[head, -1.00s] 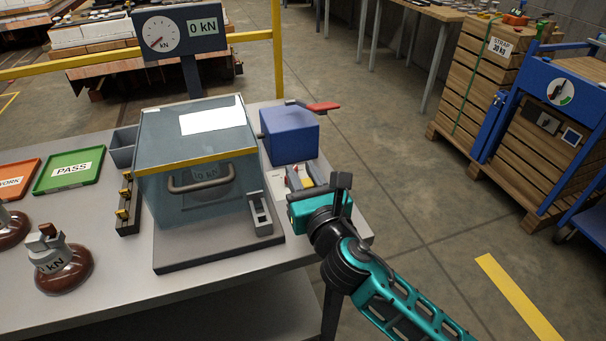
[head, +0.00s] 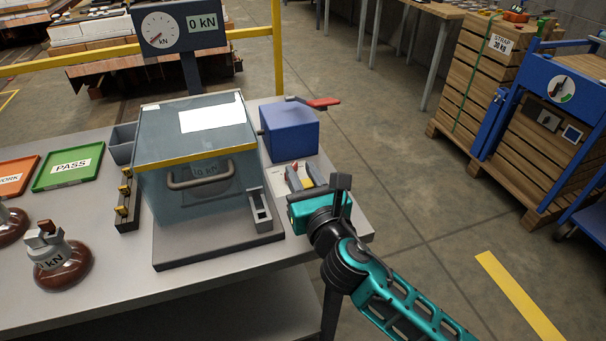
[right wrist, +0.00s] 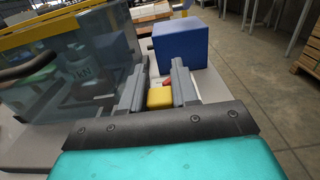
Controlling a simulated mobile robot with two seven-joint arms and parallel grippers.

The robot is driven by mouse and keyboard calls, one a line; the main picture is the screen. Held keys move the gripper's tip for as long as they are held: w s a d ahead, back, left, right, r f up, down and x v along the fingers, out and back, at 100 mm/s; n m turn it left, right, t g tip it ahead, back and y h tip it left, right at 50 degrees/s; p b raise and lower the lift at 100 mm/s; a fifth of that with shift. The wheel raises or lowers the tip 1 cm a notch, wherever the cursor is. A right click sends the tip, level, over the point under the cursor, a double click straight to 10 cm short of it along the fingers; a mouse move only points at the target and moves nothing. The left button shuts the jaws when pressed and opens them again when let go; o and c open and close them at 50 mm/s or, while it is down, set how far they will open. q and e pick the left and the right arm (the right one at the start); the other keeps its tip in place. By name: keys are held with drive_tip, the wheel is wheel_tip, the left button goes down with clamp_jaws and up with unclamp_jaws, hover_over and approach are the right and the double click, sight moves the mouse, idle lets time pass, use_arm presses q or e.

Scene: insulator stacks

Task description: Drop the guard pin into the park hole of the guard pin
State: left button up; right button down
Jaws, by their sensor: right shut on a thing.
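My right gripper (head: 303,176) is low over the right end of the table, right of the clear guard box (head: 195,150). In the right wrist view its two grey fingers (right wrist: 160,84) are shut on a small yellow block-shaped piece, which I take for the guard pin (right wrist: 160,98). A red bit (right wrist: 167,82) shows just beyond the yellow piece. The pin's lower end is hidden. A grey slotted bracket (head: 259,210) stands at the guard's front right corner. I cannot make out the park hole. My left gripper is not in view.
A blue box (head: 289,132) stands just beyond the gripper, with a red-handled lever (head: 322,102) behind it. A gauge reading 0 kN (head: 160,32) stands behind the guard. A green PASS tray (head: 68,167) and brown insulators (head: 63,270) are at left. Open floor lies right of the table.

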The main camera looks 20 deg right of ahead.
use_arm(q)
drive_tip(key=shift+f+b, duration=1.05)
drive_tip(key=shift+b, duration=0.05)
use_arm(e)
drive_tip(key=shift+f, duration=1.55)
drive_tip(key=c, duration=0.8)
unclamp_jaws()
drive_tip(key=s, duration=0.3)
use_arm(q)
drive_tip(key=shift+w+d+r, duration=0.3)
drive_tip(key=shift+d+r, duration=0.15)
use_arm(e)
drive_tip(key=s, duration=1)
drive_tip(key=shift+d, duration=0.2)
